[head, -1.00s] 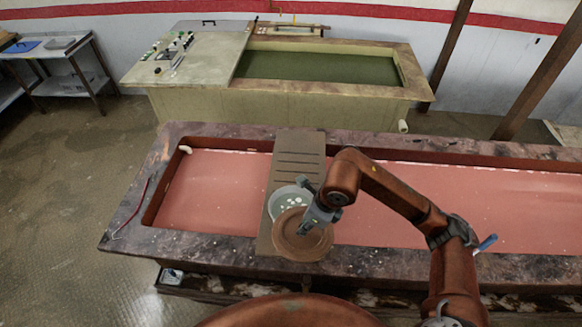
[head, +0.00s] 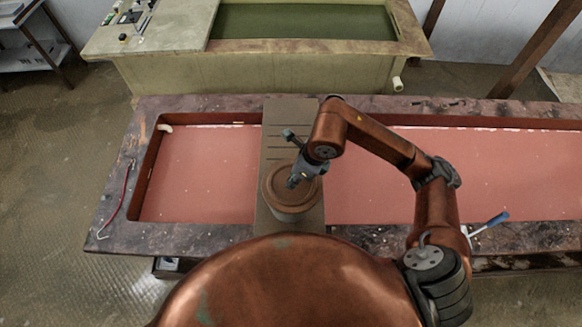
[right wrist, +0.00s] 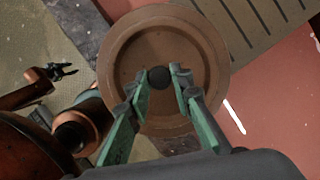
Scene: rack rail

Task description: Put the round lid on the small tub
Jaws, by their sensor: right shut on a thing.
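The round brown lid (head: 280,182) is in my right gripper (head: 293,182), whose fingers are closed around its dark knob. In the right wrist view the lid (right wrist: 125,60) fills the middle, and the knob (right wrist: 159,78) sits between the green fingers (right wrist: 168,80). The small tub (head: 296,215) is under the lid in the head view; only a strip of its side shows below the lid's near edge. I cannot tell whether the lid touches its rim. My left gripper (right wrist: 66,72) shows only in the right wrist view, at left, empty with its fingers apart.
A grooved brown board (head: 278,128) spans the trough (head: 200,170) of pink liquid, with the tub on its near part. A red-handled hook (head: 126,185) lies on the left rim. A blue-handled tool (head: 490,222) lies on the near right rim. A second green trough (head: 310,22) stands behind.

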